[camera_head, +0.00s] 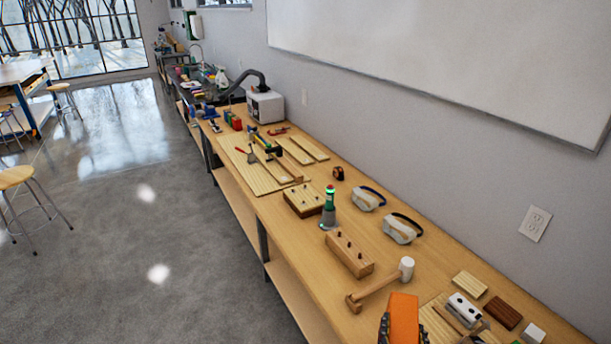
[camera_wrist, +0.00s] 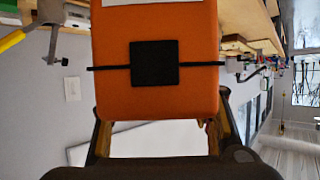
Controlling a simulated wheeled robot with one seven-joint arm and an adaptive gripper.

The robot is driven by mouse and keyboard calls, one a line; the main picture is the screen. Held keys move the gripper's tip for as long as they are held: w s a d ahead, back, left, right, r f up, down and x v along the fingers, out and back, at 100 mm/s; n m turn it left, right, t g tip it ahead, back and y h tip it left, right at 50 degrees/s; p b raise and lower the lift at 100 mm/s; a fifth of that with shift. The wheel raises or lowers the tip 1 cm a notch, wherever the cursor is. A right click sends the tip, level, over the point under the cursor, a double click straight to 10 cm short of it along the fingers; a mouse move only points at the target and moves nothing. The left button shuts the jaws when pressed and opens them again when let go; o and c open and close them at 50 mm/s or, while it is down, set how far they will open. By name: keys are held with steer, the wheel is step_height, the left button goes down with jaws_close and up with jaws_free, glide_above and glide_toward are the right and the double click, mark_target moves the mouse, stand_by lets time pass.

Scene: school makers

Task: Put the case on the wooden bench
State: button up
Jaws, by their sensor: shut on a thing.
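The case is orange with a black square patch and a thin black strap across it. It fills the upper middle of the wrist view (camera_wrist: 155,95) and shows at the bottom of the head view (camera_head: 402,310). My gripper (camera_head: 404,335) is shut on the case, with dark fingers on both sides of it, also in the wrist view (camera_wrist: 157,122). The long wooden bench (camera_head: 295,235) runs along the wall. The case appears over its near part; I cannot tell whether it touches the top. The case's far end is cut off in the wrist view.
A mallet (camera_head: 382,287) and a drilled wooden block (camera_head: 348,254) lie beyond the case. Wood pieces and a white-topped tool (camera_head: 467,308) lie right of it.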

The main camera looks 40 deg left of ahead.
steer(key=shift+w+a, duration=0.3)
steer(key=shift+w, duration=0.3)
steer(key=b+x, duration=0.1)
steer(key=x, duration=0.2)
steer(key=b+x, duration=0.1)
steer(key=x, duration=0.2)
steer(key=b+x, duration=0.1)
steer(key=x, duration=0.2)
steer(key=shift+s+a+f, duration=0.25)
steer(key=shift+s+a, duration=0.05)
steer(key=shift+a, duration=0.1)
steer(key=w+a+f+b, duration=0.1)
steer(key=f, duration=0.2)
steer(key=w+f+b, duration=0.2)
steer(key=f, duration=0.1)
steer(key=w+a+f+b, duration=0.1)
steer(key=f+b, duration=0.1)
steer(key=f, duration=0.1)
steer(key=shift+w+a, duration=0.35)
steer(key=shift+r, duration=0.1)
steer(key=o, duration=1.4)
steer(key=shift+o, duration=0.6)
